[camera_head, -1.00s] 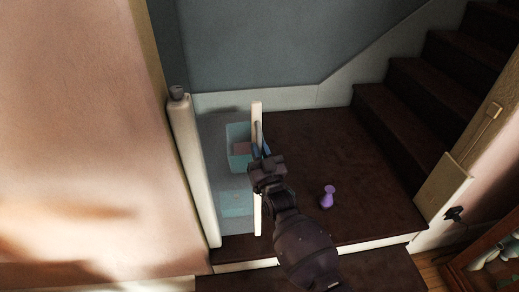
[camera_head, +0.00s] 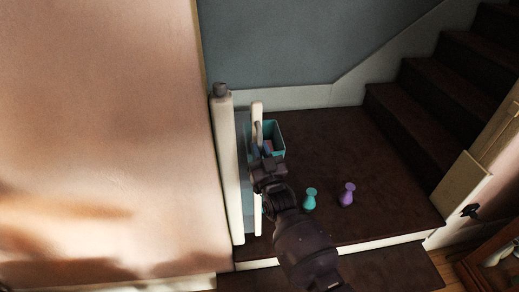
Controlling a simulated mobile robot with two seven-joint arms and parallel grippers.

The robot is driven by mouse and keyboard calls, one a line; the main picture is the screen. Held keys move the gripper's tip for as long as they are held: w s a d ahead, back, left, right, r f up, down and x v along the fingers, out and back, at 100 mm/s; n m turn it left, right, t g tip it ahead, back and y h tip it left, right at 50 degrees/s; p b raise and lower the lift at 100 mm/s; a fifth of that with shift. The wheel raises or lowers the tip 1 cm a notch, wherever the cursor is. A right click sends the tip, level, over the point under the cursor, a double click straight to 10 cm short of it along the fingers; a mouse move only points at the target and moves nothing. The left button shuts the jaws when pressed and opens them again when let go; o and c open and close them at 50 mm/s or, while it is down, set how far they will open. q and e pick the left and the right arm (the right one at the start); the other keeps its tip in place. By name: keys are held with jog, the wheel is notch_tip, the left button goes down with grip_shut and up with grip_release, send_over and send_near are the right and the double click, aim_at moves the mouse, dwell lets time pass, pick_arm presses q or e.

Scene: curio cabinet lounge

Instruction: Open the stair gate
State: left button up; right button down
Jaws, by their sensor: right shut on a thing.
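The stair gate is a pale bluish see-through panel (camera_head: 246,190) between a white hinge-side post (camera_head: 228,165) and a white upright end bar (camera_head: 257,110). It stands swung back toward the wall at the left, seen nearly edge-on, leaving the landing in front of the stairs open. My right gripper (camera_head: 262,153) is shut at the gate's end bar, at a grey handle (camera_head: 259,132); its fingertips are partly hidden by the wrist. My left gripper is not in view.
A teal bin (camera_head: 275,138) stands on the dark landing (camera_head: 335,135) behind the gate. A teal pin (camera_head: 310,199) and a purple pin (camera_head: 347,194) stand right of my arm. Dark stairs (camera_head: 445,110) rise at the right. A step edge (camera_head: 345,248) runs along the front.

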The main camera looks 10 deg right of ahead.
jog(key=shift+a, duration=0.35)
jog(key=c, duration=1.4)
grip_release()
jog(key=shift+s+f, duration=0.1)
jog(key=b+v, duration=0.1)
jog(key=v, duration=0.9)
jog(key=shift+s+d+f, duration=0.15)
jog(key=shift+s, duration=0.15)
